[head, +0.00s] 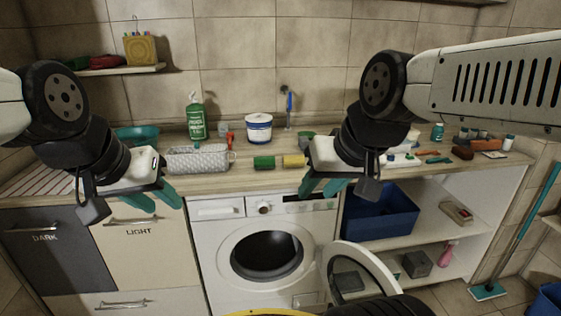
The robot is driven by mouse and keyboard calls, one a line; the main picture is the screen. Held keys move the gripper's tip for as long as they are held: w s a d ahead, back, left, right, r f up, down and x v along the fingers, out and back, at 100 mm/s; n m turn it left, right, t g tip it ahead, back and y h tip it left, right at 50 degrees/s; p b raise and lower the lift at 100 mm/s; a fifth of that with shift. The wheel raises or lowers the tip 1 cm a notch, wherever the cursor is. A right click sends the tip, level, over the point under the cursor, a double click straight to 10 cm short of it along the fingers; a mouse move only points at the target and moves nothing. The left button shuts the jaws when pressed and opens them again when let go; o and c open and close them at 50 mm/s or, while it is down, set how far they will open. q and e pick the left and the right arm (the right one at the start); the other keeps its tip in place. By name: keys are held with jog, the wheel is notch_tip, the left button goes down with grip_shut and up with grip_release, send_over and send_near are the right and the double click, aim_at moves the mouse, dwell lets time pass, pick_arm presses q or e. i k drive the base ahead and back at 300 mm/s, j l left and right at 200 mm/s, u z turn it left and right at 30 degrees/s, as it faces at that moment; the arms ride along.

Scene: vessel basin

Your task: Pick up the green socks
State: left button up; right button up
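A small green bundle (264,162) lies on the wooden counter, just left of a similar yellow bundle (293,161). It may be the green socks, but its detail is too small to be sure. Another green item (78,63) lies beside a red one on the wall shelf at upper left; I cannot tell what it is. My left gripper (163,204) is open and empty, in front of the cabinet fronts at left. My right gripper (318,190) is open and empty, in front of the counter edge, right of and lower in the picture than the green bundle.
A grey woven basket (198,159), green bottle (196,118) and white-blue tub (259,128) stand near the bundles. Below is a washing machine (217,235) with its round door (325,262) open. A blue bin (380,218) sits on the right shelf.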

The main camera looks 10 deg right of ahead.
aim_at(262, 162)
jog(key=i+j, duration=0.25)
jog(key=i, duration=0.25)
jog(key=i+j, duration=0.25)
jog(key=i, duration=0.3)
jog(key=z, duration=0.05)
